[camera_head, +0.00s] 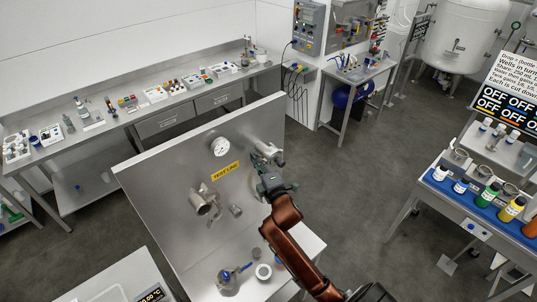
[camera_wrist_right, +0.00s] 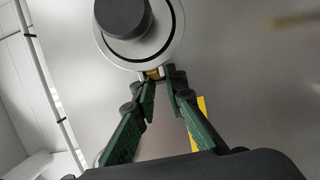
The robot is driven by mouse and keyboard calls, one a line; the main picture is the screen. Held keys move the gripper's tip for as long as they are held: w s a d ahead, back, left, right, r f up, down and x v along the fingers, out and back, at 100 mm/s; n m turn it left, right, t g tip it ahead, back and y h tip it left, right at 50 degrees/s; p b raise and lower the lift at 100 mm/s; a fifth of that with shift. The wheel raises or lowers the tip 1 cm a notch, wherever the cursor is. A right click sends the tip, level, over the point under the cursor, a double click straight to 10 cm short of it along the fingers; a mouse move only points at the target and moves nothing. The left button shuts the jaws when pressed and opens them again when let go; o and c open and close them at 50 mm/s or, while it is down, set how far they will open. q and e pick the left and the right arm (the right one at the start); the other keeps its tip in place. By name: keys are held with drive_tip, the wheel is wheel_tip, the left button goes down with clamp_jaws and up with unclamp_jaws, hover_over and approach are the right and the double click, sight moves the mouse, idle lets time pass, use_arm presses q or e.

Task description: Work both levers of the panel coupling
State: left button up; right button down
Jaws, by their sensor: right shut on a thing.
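The upright metal panel (camera_head: 160,185) carries a yellow TEST LINE label (camera_head: 226,171) and several fittings. My right gripper (camera_head: 266,186) is at the panel's right side, just below a metal fitting (camera_head: 267,153). In the right wrist view, its green fingers (camera_wrist_right: 160,82) close on a small brass-coloured piece at the lower rim of a round metal coupling (camera_wrist_right: 172,50) with a dark cylindrical knob (camera_wrist_right: 122,14). This piece looks like a coupling lever, mostly hidden by the fingertips. A second lever cannot be made out. My left gripper is not in view.
A gauge (camera_head: 219,146), another metal fitting (camera_head: 203,202) and a small knob (camera_head: 236,211) stick out of the panel. A bench (camera_head: 120,124) stands behind; a bottle table (camera_head: 470,212) is at right.

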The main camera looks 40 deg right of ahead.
drive_tip(key=shift+a+n+y, duration=0.1)
drive_tip(key=shift+n+y, duration=0.3)
drive_tip(key=shift+y, duration=0.2)
drive_tip(key=shift+s+f+y, duration=0.1)
drive_tip(key=shift+y, duration=0.2)
drive_tip(key=shift+s+a+n+y, duration=0.1)
drive_tip(key=shift+a+n+y, duration=0.05)
drive_tip(key=shift+n+y, duration=0.45)
drive_tip(key=shift+s+a+n+y, duration=0.1)
drive_tip(key=shift+n+y, duration=0.3)
drive_tip(key=shift+y, duration=0.4)
